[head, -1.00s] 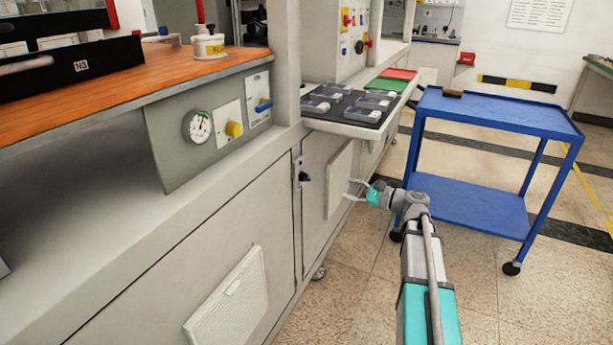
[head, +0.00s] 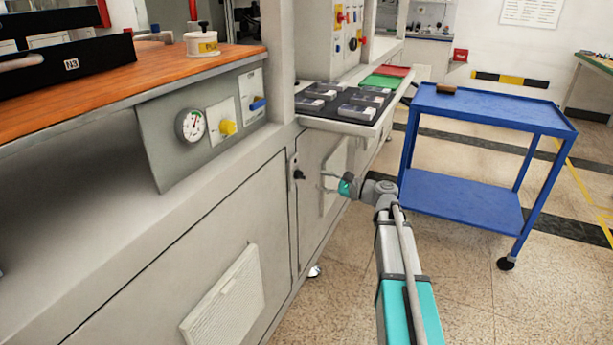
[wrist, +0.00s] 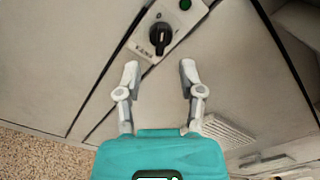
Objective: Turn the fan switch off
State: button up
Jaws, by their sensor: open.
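The fan switch (wrist: 160,36) is a black rotary knob on a small pale plate on the cabinet front. In the wrist view it sits at the upper middle, with a green round button or lamp (wrist: 185,4) beside it and a small label too blurred to read. The same knob shows in the head view (head: 298,174). My gripper (wrist: 159,72) is open and empty, its two fingertips pointing toward the knob, one on either side of its line. In the head view my gripper (head: 325,182) is just right of the knob, apart from it.
A grey panel with a gauge (head: 190,125), a yellow knob (head: 228,127) and a blue handle (head: 258,104) is up left. A tray shelf (head: 340,125) juts out above my gripper. A blue cart (head: 490,112) stands right. Floor between is clear.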

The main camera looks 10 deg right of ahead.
aim_at(304, 176)
jog(key=x, duration=0.7)
jog(key=shift+w+a, duration=0.1)
jog(key=shift+w, duration=0.05)
jog(key=shift+c, duration=0.3)
grip_shut()
